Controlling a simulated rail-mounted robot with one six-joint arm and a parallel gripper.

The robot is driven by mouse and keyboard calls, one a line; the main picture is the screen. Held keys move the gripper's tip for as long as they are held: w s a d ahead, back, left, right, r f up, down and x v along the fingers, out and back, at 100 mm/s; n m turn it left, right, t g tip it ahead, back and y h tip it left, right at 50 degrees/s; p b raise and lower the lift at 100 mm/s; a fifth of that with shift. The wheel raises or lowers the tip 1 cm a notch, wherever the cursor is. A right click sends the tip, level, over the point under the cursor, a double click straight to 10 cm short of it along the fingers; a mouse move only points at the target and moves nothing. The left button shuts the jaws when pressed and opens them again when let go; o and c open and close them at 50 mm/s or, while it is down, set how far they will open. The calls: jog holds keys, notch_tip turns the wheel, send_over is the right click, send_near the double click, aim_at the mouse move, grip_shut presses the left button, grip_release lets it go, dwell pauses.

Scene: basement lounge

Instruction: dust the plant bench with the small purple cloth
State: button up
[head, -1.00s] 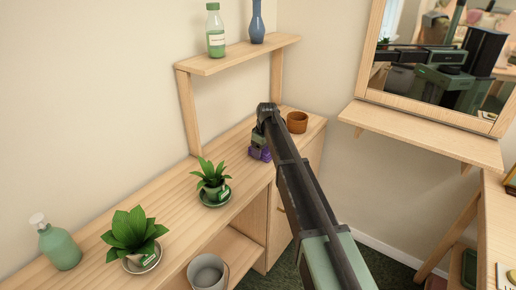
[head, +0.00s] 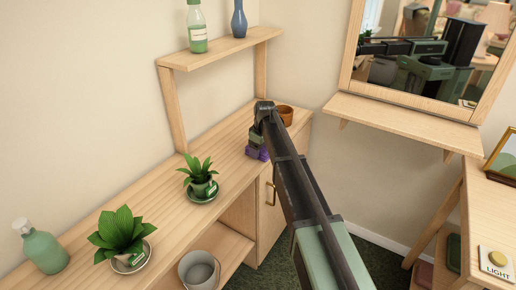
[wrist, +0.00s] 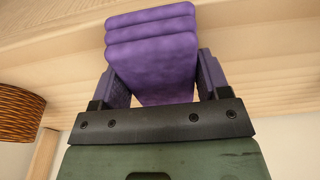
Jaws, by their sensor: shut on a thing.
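The small purple cloth (head: 257,153) is folded and held in my gripper (head: 257,146). In the wrist view the folded cloth (wrist: 150,50) sits between the two fingers of my gripper (wrist: 152,80). The plant bench (head: 228,155) is a long pale wooden surface along the wall. The cloth is at the bench top, right of the plants; I cannot tell whether it touches the wood. Two potted plants stand on saucers on the bench, one in the middle (head: 200,178) and one nearer (head: 121,232).
A brown pot (head: 286,115) stands just beyond my gripper. A green pump bottle (head: 44,249) is at the near left. A raised shelf (head: 222,50) holds a bottle (head: 197,30) and a blue vase (head: 239,22). A grey bucket (head: 199,270) sits below.

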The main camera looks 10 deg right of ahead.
jog(key=shift+r+p, duration=2.95)
jog(key=shift+r, duration=0.05)
jog(key=shift+r+p, duration=1.45)
jog(key=shift+p, duration=0.05)
jog(key=shift+r, duration=0.1)
